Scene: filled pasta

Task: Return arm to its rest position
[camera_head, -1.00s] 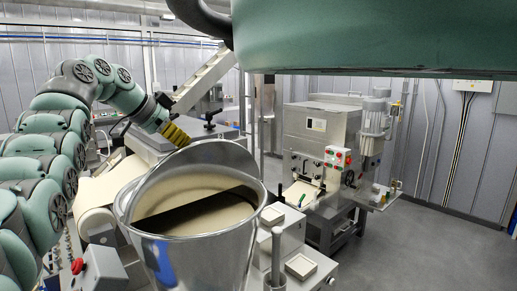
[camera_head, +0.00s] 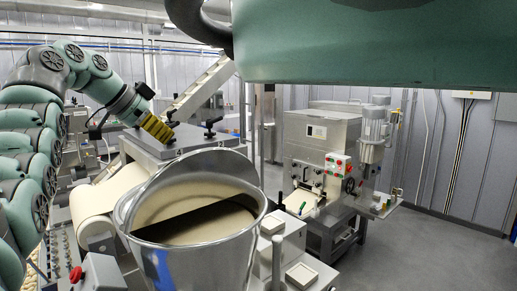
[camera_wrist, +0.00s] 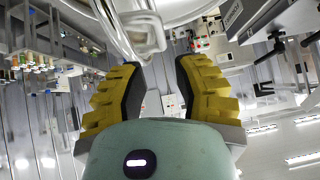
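My gripper (camera_head: 158,129), with yellow ribbed fingers, hangs at the end of my green arm in the head view. It is left of and above the steel bucket's rim and appears apart from it. In the wrist view my gripper (camera_wrist: 158,66) has its two fingers spread, with a clear gap between them. Nothing is held between the fingers.
A large steel bucket (camera_head: 200,260) with pale contents stands in front. A pasta sheet (camera_head: 105,195) lies on rollers at the left. A steel machine (camera_head: 318,150) stands right of centre. Open grey floor (camera_head: 420,255) lies at the right.

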